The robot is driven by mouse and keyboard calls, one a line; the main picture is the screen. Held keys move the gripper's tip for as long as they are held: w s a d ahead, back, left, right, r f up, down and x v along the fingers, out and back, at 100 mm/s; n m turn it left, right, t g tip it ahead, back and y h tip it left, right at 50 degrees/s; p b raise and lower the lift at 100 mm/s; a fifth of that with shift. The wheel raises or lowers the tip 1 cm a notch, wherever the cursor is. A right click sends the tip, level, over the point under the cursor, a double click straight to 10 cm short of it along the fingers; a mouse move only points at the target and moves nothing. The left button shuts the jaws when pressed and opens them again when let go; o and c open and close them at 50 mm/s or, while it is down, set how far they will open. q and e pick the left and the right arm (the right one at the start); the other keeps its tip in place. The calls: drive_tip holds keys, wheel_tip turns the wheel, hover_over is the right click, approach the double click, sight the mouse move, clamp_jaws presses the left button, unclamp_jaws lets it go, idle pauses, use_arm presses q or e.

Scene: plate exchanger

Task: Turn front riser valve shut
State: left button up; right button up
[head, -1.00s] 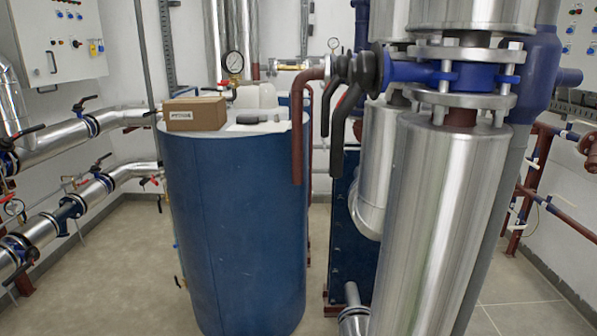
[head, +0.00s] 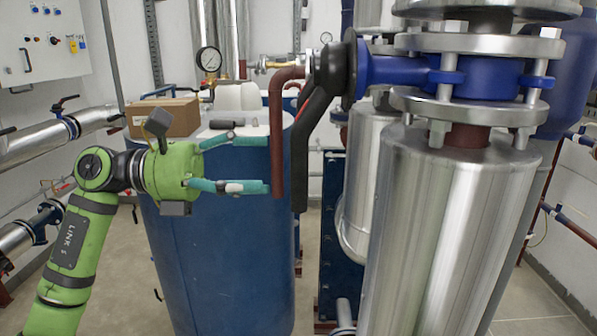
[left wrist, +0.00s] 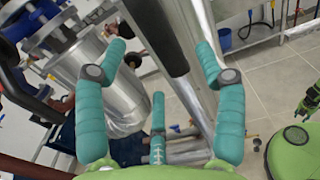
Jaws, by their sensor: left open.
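The front riser valve has a blue body (head: 400,70) clamped between steel flanges on the large silver riser. Its black lever handle (head: 302,165) hangs down, slightly slanted, at the left of the valve. My left gripper (head: 266,163) is open and empty, with teal fingers pointing right. In the head view its fingertips are just left of the handle, overlapping the red-brown pipe. In the left wrist view, a black bar that looks like the handle (left wrist: 155,35) runs diagonally between the spread fingers (left wrist: 160,75); contact cannot be told.
A red-brown pipe (head: 277,130) drops close to the handle. A blue tank (head: 215,260) stands below my left gripper, with a cardboard box (head: 163,117) on top. A pressure gauge (head: 208,60) is behind. Floor shows right of the riser.

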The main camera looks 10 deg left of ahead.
sight(299, 172)
use_arm(q)
drive_tip(key=p+x, duration=0.2)
drive_tip(key=x, duration=0.4)
drive_tip(key=shift+r+p, duration=0.1)
drive_tip(key=shift+p, duration=0.2)
drive_tip(key=shift+w+d, duration=0.15)
drive_tip(key=shift+d, duration=0.25)
use_arm(e)
drive_tip(key=r, duration=0.1)
drive_tip(key=w+r, duration=0.1)
drive_tip(key=r, duration=0.1)
drive_tip(key=shift+w+d, duration=0.1)
drive_tip(key=shift+w, duration=0.25)
use_arm(q)
clamp_jaws()
use_arm(e)
drive_tip(key=shift+s+d, duration=0.1)
drive_tip(key=shift+s, duration=0.05)
